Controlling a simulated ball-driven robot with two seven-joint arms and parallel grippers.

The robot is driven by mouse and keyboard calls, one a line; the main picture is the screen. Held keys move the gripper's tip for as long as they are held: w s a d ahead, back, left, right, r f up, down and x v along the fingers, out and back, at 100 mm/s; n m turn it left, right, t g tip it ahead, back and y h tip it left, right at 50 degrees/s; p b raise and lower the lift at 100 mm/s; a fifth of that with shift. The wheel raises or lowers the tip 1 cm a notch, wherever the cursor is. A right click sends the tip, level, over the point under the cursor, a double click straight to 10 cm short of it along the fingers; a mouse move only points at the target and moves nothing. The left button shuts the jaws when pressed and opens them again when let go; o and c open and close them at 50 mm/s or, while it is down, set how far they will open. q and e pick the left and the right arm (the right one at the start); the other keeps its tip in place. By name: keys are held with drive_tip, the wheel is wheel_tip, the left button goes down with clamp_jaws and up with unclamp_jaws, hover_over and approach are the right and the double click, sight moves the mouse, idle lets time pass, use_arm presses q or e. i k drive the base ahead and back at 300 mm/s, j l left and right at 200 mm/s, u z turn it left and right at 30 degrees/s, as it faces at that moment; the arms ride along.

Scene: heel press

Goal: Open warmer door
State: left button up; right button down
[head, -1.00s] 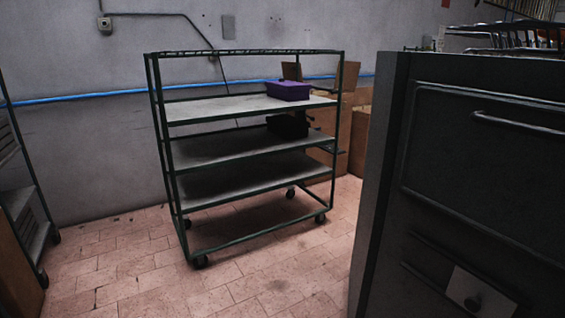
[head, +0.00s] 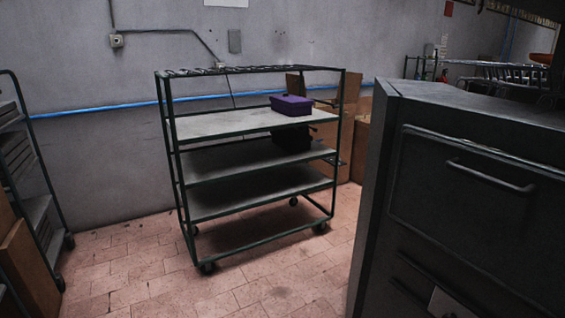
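A dark metal cabinet, which looks like the warmer (head: 385,215), stands close at the right of the head view. Its front carries a large panel door (head: 440,205) that looks closed. A bar handle (head: 490,177) runs across the upper part of the door. The lower part of the cabinet is cut off by the picture's edge. Neither of my grippers shows in the head view.
A wheeled shelf rack (head: 250,183) stands in the middle, with a purple box (head: 292,105) on an upper shelf. Another rack (head: 35,190) is at the left edge. Cardboard boxes (head: 361,140) stand behind. The tiled floor (head: 130,270) in front is clear.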

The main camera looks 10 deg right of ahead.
sight(500, 214)
drive_tip(key=z, duration=1.35)
